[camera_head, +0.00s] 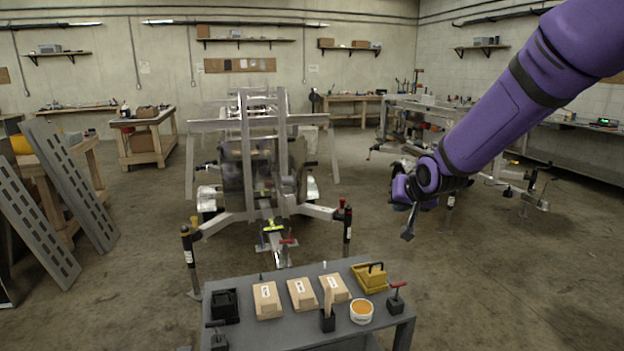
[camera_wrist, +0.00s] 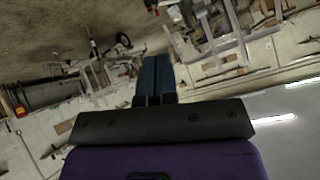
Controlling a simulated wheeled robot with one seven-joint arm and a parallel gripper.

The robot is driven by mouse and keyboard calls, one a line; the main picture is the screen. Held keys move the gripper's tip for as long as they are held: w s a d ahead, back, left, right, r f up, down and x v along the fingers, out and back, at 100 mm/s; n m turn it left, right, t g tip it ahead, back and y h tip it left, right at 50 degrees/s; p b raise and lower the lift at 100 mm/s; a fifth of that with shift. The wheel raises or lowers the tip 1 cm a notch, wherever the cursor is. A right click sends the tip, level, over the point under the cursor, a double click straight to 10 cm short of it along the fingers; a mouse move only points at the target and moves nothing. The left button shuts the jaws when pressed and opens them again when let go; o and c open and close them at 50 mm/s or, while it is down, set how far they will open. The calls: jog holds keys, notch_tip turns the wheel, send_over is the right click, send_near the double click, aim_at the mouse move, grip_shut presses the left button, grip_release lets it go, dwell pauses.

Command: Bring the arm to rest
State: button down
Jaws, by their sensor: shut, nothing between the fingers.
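My purple arm reaches in from the upper right of the head view. My gripper (camera_head: 408,234) hangs at its end, in the air to the right of the grey work table and above the floor. In the wrist view the fingers (camera_wrist: 154,78) are pressed together with nothing between them. The gripper touches nothing that I can see.
The grey table (camera_head: 375,333) in front bears several boxes (camera_head: 302,294), a yellow caddy (camera_head: 370,277), an orange-filled tub (camera_head: 361,312) and black holders. An aluminium trailer (camera_head: 262,160) stands behind it. Grey ramps (camera_head: 70,180) lean at left. Open floor (camera_head: 500,270) lies at right.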

jog(key=s+d+r+g+h, duration=0.1)
jog(key=s+d+r, duration=0.3)
jog(key=s+r, duration=0.5)
jog(key=s+d+r+g, duration=0.1)
jog(key=s+d, duration=0.1)
jog(key=s, duration=1.2)
jog(key=s+d+r+n+g+h, duration=0.1)
jog(key=s+d+g, duration=0.1)
jog(key=s, duration=1.2)
jog(key=shift+s+d+r, duration=0.25)
jog(key=shift+d+r, duration=0.05)
jog(key=shift+d, duration=0.35)
